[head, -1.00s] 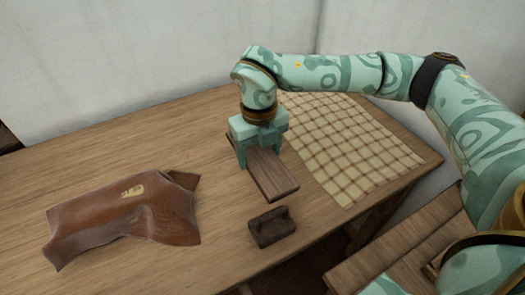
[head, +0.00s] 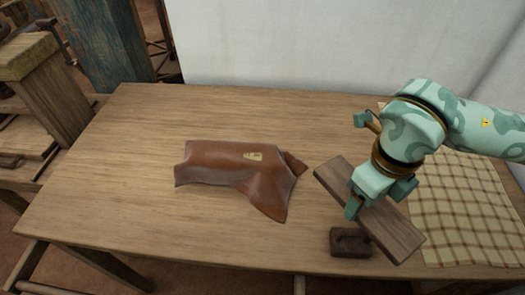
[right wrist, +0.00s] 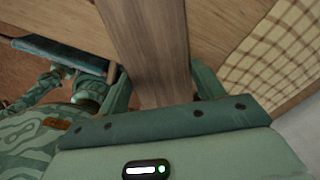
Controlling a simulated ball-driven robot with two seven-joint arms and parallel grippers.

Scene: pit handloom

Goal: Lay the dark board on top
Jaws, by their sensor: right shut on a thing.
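The dark board (head: 398,234), a flat brown plank, is held in my right gripper (head: 378,199), with one finger on each side of it. It slants across the right of the head view, seemingly raised above the table. It also runs between the fingers in the right wrist view (right wrist: 150,45). A brown leather piece (head: 235,172) with a pale mark lies draped and uneven on the table to the left of the board. A small darker brown corner (head: 297,163) sticks out at its right end. My left gripper is not in view.
A small dark hollowed block (head: 350,243) sits near the table's front edge, close to the board. A checked cloth (head: 465,205) covers the table's right end. The wooden table (head: 120,180) is clear left of the leather. A pale wall (head: 300,45) stands behind.

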